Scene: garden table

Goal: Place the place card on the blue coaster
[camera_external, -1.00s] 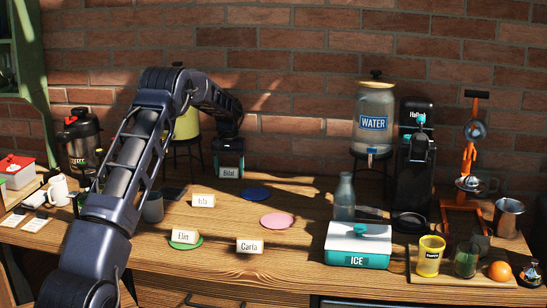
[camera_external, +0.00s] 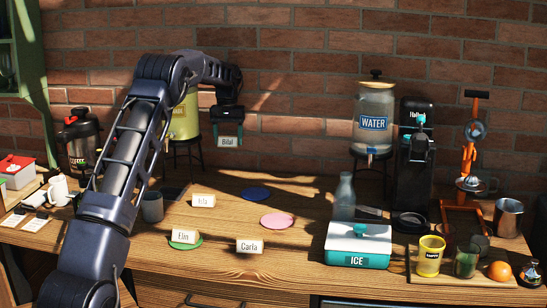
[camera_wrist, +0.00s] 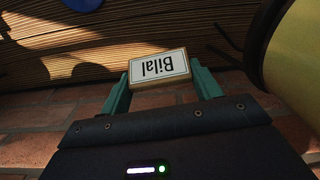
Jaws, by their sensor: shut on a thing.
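A white place card reading "Bilal" (camera_external: 228,142) is held in my gripper (camera_external: 229,134), raised above the back of the table. In the wrist view the card (camera_wrist: 159,67) sits between the two green fingers, its lettering upside down. The blue coaster (camera_external: 256,194) lies flat and bare on the table, below and to the right of the gripper. Part of it shows at the top edge of the wrist view (camera_wrist: 84,4).
Other cards read "Isla" (camera_external: 203,200), "Elin" (camera_external: 184,237) and "Carla" (camera_external: 249,246). A bare pink coaster (camera_external: 277,221) lies nearby; a green coaster (camera_external: 185,244) is under Elin. A yellow dispenser (camera_external: 185,118) stands left of the gripper. A brick wall is behind.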

